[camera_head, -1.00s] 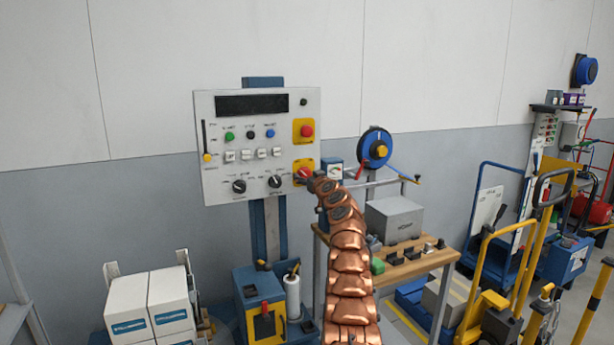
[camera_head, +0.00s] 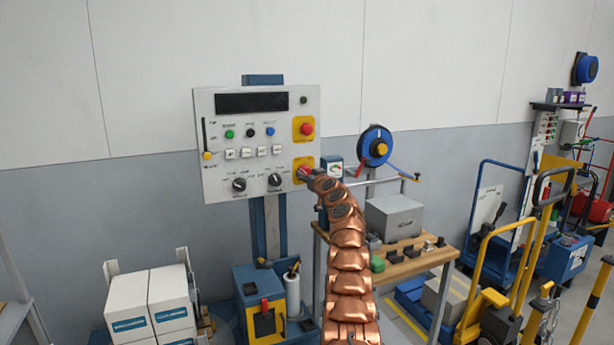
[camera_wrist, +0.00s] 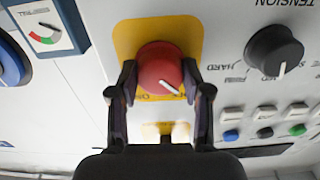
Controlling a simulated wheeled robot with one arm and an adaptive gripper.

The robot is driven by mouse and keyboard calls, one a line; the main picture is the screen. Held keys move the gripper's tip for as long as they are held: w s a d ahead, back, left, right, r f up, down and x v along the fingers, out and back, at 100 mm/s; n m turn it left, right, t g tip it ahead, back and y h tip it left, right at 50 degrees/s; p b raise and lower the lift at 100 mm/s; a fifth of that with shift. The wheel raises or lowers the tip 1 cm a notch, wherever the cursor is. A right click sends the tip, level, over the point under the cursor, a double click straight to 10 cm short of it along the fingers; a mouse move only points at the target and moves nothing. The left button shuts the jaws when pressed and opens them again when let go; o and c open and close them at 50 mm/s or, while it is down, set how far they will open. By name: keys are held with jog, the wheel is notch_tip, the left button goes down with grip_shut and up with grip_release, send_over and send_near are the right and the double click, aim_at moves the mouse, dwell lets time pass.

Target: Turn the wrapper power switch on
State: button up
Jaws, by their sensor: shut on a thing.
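The wrapper control panel (camera_head: 222,187) is a white box on a blue post, with a dark display at its top. The power switch is a red rotary knob with a white pointer line on a yellow plate, at the panel's lower right; it shows in the wrist view (camera_wrist: 160,68). In the wrist view its pointer line slants down to the right. My gripper (camera_wrist: 158,82) is shut on this red knob, one finger on each side. In the head view my gripper (camera_head: 305,174) is at the knob and hides most of it.
A red emergency button (camera_head: 307,129) sits just above on its own yellow plate. A black tension knob (camera_wrist: 274,50) is close beside the red knob. A workbench (camera_head: 425,262) with a grey box stands right of the panel, and white cartons (camera_head: 128,304) stand at lower left.

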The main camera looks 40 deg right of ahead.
jog(key=m, duration=0.8)
jog(key=shift+r+m, duration=0.1)
jog(key=shift+m, duration=0.2)
jog(key=m+p, duration=0.1)
jog(key=m, duration=0.4)
jog(key=shift+m+p, duration=0.45)
jog(key=shift+m, duration=1.55)
jog(key=o, duration=1.2)
jog(key=shift+c, duration=0.2)
jog(key=shift+s+a, duration=0.1)
